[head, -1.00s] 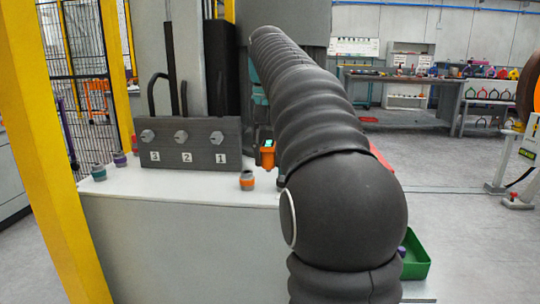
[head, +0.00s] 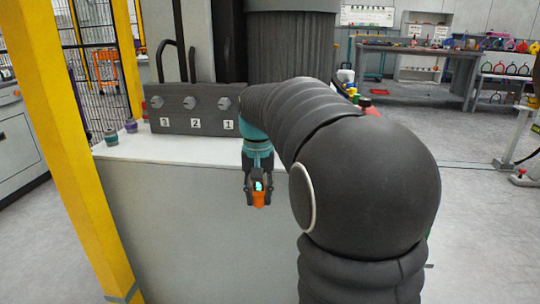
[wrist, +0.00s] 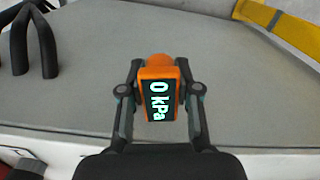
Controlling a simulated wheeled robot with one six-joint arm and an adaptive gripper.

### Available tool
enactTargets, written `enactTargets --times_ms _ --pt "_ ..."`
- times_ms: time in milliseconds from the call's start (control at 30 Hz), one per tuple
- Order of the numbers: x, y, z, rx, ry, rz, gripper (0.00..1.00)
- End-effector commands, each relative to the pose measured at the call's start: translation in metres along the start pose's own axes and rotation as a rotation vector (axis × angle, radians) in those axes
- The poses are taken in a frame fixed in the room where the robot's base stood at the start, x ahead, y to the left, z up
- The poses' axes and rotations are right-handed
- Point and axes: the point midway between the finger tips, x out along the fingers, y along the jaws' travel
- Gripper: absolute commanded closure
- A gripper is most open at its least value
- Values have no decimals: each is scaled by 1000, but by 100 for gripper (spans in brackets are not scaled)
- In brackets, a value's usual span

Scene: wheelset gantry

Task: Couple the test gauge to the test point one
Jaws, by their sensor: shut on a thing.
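The test gauge is orange with a dark screen that reads "0 kPa" in the wrist view (wrist: 158,95). In the head view its orange body (head: 260,199) shows low in my gripper (head: 259,186), in front of the bench. My gripper is shut on the gauge, with one finger on each side in the wrist view (wrist: 160,98). Test point one (head: 224,103) is the grey fitting at the right end of the dark block, above the label "1". The gauge is apart from it, lower and to the right. The gauge's coupling end is not clear.
The dark block (head: 170,122) also carries fittings two and three. The pale bench (head: 185,165) is mostly clear. A yellow post (head: 75,150) stands left. Dark curved parts (wrist: 35,45) show in the wrist view's upper left.

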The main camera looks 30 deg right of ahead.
Motion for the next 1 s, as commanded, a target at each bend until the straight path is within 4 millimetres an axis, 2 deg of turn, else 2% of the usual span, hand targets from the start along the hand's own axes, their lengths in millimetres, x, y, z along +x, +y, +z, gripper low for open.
enactTargets --times_ms 33,200,500,600,700,800,1000 --pt "28 -8 4 -30 -9 2 100" --pt "112 -30 8 -122 -12 2 100" --pt "259 -69 16 -284 -12 3 100" --pt "298 -80 17 -328 -9 2 100" --pt "327 -88 18 -361 -6 1 100" --pt "346 -93 18 -381 -3 1 100" --pt "359 -97 18 -398 1 0 100"
